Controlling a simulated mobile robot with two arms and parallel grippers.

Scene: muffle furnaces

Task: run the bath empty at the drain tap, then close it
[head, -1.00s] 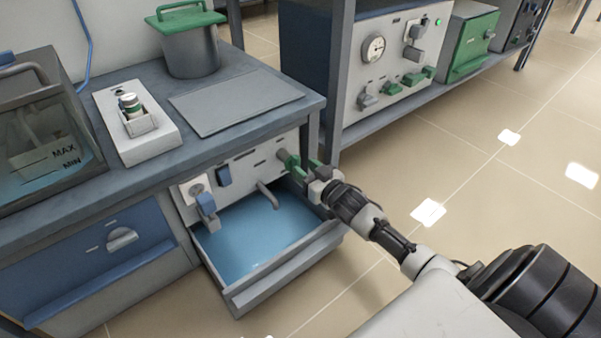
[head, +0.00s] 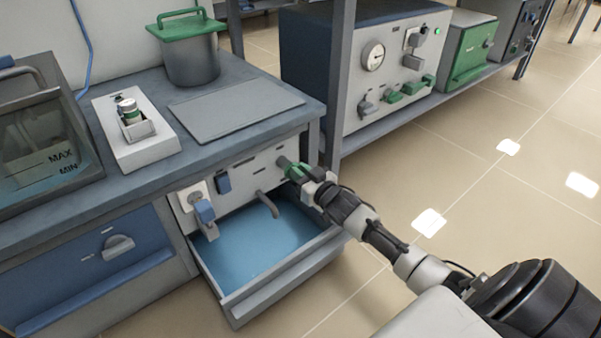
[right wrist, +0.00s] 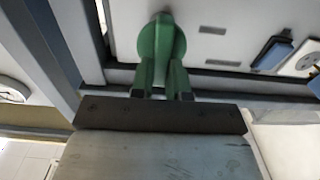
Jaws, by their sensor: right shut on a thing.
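The green drain tap (head: 284,163) sticks out of the white front panel under the bench top. My right gripper (head: 299,173) is shut on its handle. In the right wrist view the green tap (right wrist: 162,40) sits at the fingertips of the gripper (right wrist: 161,80), with the grip partly hidden. A grey spout (head: 267,204) hangs below the tap over a pulled-out drawer (head: 290,270), whose inside shows a blue, water-like surface. The clear bath (head: 40,150) with MAX and MIN marks stands at the left, with blue liquid low in it. My left gripper is not in view.
A blue-handled valve (head: 204,210) and a blue switch (head: 223,184) are on the same panel. A bench leg (head: 341,85) stands close right of the tap. A lidded pot (head: 190,55) and a white device (head: 135,140) stand on the bench. Floor at right is clear.

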